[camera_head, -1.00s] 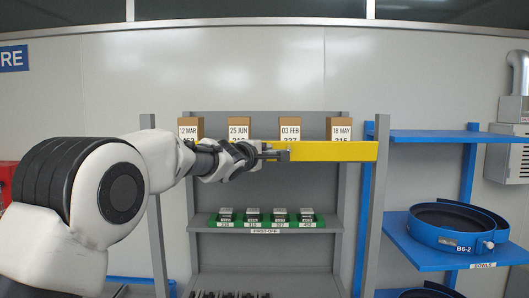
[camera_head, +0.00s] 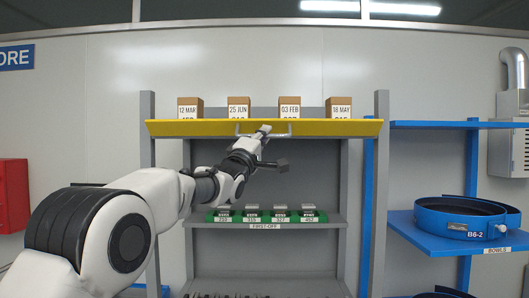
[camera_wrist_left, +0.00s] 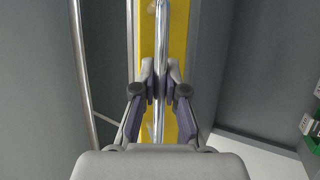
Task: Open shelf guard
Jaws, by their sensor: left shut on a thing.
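The yellow shelf guard (camera_head: 200,128) spans the top of the grey rack, in front of the lower part of the boxes, and looks like a thin strip tapering downward. Its metal handle sits near the middle of the guard, partly hidden by my gripper. My left gripper (camera_head: 264,132) reaches up to the handle from below left. In the left wrist view my left gripper (camera_wrist_left: 162,84) is shut on the handle (camera_wrist_left: 161,40), with the yellow guard (camera_wrist_left: 178,45) right behind it. My right gripper is not in view.
Several date-labelled boxes (camera_head: 289,100) stand behind the guard. A green tray (camera_head: 236,217) with small parts sits on the shelf below. A blue rack (camera_head: 440,260) with a blue bowl (camera_head: 455,221) stands at right. A red cabinet (camera_head: 12,195) is at far left.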

